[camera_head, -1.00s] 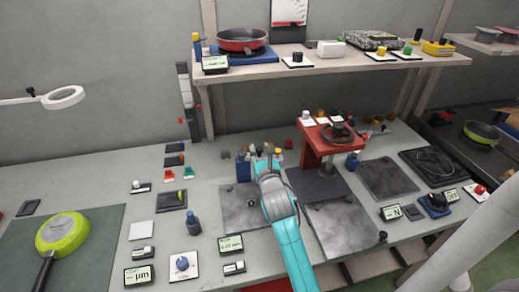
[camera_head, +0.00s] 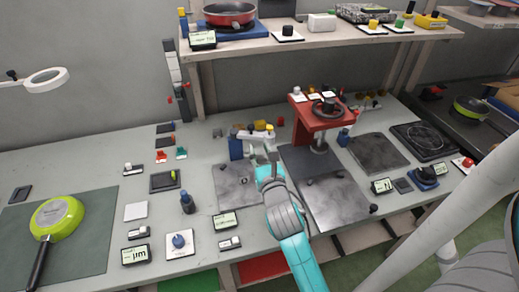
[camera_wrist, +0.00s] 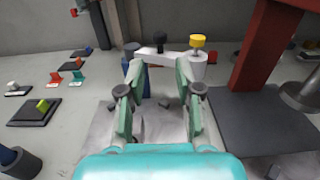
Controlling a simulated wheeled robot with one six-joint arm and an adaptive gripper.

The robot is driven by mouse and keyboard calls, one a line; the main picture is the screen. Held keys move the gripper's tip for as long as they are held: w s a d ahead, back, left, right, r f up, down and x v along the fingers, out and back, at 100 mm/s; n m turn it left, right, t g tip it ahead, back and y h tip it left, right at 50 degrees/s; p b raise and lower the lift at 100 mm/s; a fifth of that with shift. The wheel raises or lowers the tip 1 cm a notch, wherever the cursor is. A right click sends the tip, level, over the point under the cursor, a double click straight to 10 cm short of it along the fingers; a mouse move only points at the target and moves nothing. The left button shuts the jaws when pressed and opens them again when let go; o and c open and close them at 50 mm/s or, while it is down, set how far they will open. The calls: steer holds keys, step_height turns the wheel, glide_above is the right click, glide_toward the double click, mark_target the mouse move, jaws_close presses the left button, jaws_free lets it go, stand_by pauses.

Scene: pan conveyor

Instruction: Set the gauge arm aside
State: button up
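The gauge arm (camera_wrist: 171,55) is a pale bar with a black knob and a yellow-capped white post at its right end. Its left end is at a blue post (camera_wrist: 130,62). In the head view the gauge arm (camera_head: 255,133) is at the back of the bench, just beyond my gripper. My gripper (camera_wrist: 161,72) is open and empty, with its green fingers spread below the bar in the wrist view. The fingertips overlap the bar's lower edge in the picture; I cannot tell whether they touch it. The gripper (camera_head: 262,152) hides part of the bench in the head view.
A red press (camera_head: 318,115) with a black wheel stands right of the gauge arm. A grey plate (camera_head: 232,190) lies below my gripper. A green pan (camera_head: 57,217) is at the left. A shelf (camera_head: 330,41) with a red pan runs behind.

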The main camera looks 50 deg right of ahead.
mark_target(255, 137)
steer(key=shift+c, duration=0.2)
steer(key=c, duration=0.4)
steer(key=a+f+g, duration=0.1)
steer(key=a+f, duration=0.1)
steer(key=w+a+f+m+g+h, duration=0.1)
steer(key=f, duration=0.1)
steer(key=shift+w+a+f+g, duration=0.1)
steer(key=shift+w+a+g, duration=0.1)
steer(key=shift+a+g, duration=0.15)
jaws_close()
steer(key=w+d+m+h, duration=0.1)
steer(key=d, duration=0.1)
steer(key=w+d+m+g+h, duration=0.1)
steer(key=w+d, duration=0.1)
steer(key=d, duration=0.1)
steer(key=w+d+m+g+h, duration=0.1)
steer(key=w+d, duration=0.1)
steer(key=d, duration=0.1)
steer(key=shift+w+r+h, duration=0.1)
steer(key=shift+r+h, duration=0.2)
